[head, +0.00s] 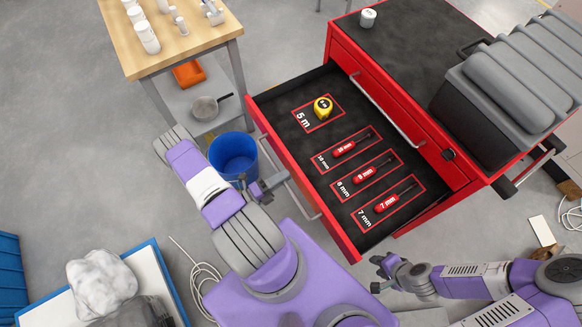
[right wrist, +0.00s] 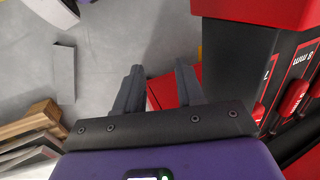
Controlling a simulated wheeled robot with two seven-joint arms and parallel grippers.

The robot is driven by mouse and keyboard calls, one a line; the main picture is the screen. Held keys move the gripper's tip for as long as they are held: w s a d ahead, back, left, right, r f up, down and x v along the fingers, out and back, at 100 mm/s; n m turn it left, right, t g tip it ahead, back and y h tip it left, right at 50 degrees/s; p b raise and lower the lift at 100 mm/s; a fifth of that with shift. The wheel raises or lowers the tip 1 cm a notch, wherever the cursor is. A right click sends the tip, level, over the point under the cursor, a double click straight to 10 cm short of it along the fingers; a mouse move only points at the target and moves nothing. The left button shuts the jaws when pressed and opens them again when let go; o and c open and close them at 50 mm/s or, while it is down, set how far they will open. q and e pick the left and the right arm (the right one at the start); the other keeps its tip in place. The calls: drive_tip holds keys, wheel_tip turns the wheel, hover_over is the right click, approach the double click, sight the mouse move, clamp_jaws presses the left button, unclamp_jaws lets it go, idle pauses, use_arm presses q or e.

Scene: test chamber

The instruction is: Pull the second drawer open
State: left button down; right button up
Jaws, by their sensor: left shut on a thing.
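The red tool cabinet (head: 440,20) stands at the upper right. Its upper drawer (head: 400,115) is closed. The second drawer (head: 290,85) below it stands far out, showing its dark lined inside. My left gripper (head: 270,184) is at the silver handle (head: 298,192) on the second drawer's front and is shut on it; the fingertips are small and partly hidden here. My right gripper (head: 380,273) is near the drawer's near corner, apart from it. In the right wrist view its fingers (right wrist: 158,92) are spread, with nothing held between them.
In the drawer lie a yellow tape measure (head: 323,107) and red-handled screwdrivers (head: 365,174). A blue bin (head: 233,155) stands close to my left arm. A wooden-topped table (head: 185,40) is behind it. A grey case (head: 510,90) rests on the cabinet.

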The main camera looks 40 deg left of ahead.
use_arm(q)
drive_tip(key=shift+s+f, duration=0.1)
drive_tip(key=shift+s, duration=0.2)
drive_tip(key=c, duration=1.2)
unclamp_jaws()
drive_tip(key=v, duration=0.7)
drive_tip(key=shift+s+a, duration=0.1)
drive_tip(key=shift+s, duration=0.1)
drive_tip(key=x, duration=0.8)
